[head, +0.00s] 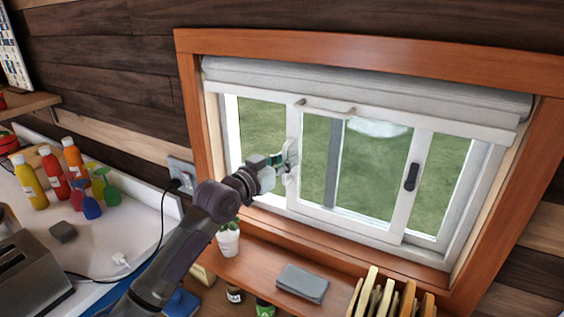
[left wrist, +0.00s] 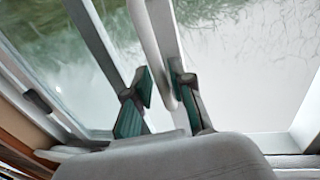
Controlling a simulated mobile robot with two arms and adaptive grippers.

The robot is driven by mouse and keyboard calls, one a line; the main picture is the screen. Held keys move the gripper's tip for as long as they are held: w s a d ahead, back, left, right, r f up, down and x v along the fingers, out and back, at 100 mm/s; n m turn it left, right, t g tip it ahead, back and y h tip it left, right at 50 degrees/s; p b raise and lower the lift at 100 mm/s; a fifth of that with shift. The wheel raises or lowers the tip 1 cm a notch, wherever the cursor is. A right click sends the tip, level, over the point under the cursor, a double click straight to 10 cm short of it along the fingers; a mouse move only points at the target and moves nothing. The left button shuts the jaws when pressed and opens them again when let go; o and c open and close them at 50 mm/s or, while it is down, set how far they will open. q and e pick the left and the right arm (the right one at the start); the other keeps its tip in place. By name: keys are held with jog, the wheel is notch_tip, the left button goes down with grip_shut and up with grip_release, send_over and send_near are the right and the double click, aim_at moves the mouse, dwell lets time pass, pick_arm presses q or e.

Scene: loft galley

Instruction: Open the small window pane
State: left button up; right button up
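The white-framed window (head: 346,118) is in the middle of the head view. Its middle pane (head: 375,180) has a dark handle (head: 411,176) on its right upright. My left gripper (head: 289,160) is at the pane's left upright, far from the dark handle. In the left wrist view, the two green-padded fingers (left wrist: 161,86) stand apart with a pale upright bar (left wrist: 152,35) between them. A narrow gap shows beside the left finger, so the grip is not closed on the bar. Whether the right finger touches it is unclear. My right gripper is out of view.
A wooden sill (head: 255,262) below the window holds a potted plant (head: 229,240), a grey folded cloth (head: 302,283) and an upright wooden rack (head: 385,300). A white counter (head: 120,235) with bottles and a toaster (head: 30,272) is at left. A rolled blind (head: 370,90) hangs above.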

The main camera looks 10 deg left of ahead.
pick_arm(q)
jog(key=v, duration=1.2)
